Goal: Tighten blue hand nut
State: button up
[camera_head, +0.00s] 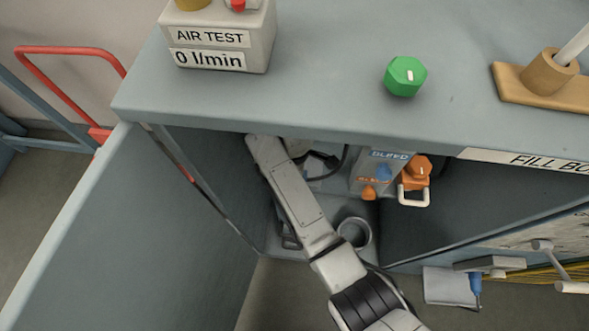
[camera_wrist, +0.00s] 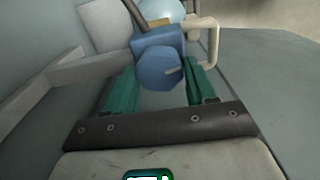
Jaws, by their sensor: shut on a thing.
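In the wrist view the blue hand nut (camera_wrist: 160,68) is a faceted knob with a pale mark on its face. It sits on the front of a blue block (camera_wrist: 157,42). My gripper (camera_wrist: 161,84) has its two green fingers on either side of the nut, shut on it. The finger contact is partly hidden by the nut. In the head view my arm reaches into the cabinet under the counter, and my gripper and this nut are hidden there.
A pale handle (camera_wrist: 213,40) rises beside the blue block. The counter (camera_head: 310,85) overhangs the cabinet, with a green knob (camera_head: 405,76) and an air test box (camera_head: 222,35) on top. An orange fitting (camera_head: 417,168) and a grey cup (camera_head: 354,232) are right of my arm.

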jog(key=shift+r+m+p, duration=0.2)
jog(key=shift+m+p, duration=0.45)
jog(key=shift+m, duration=0.15)
jog(key=shift+f+m, duration=0.15)
jog(key=shift+m, duration=0.55)
jog(key=o, duration=1)
jog(key=shift+o, duration=0.2)
notch_tip(320, 180, up, 11)
jog(key=shift+f, duration=0.2)
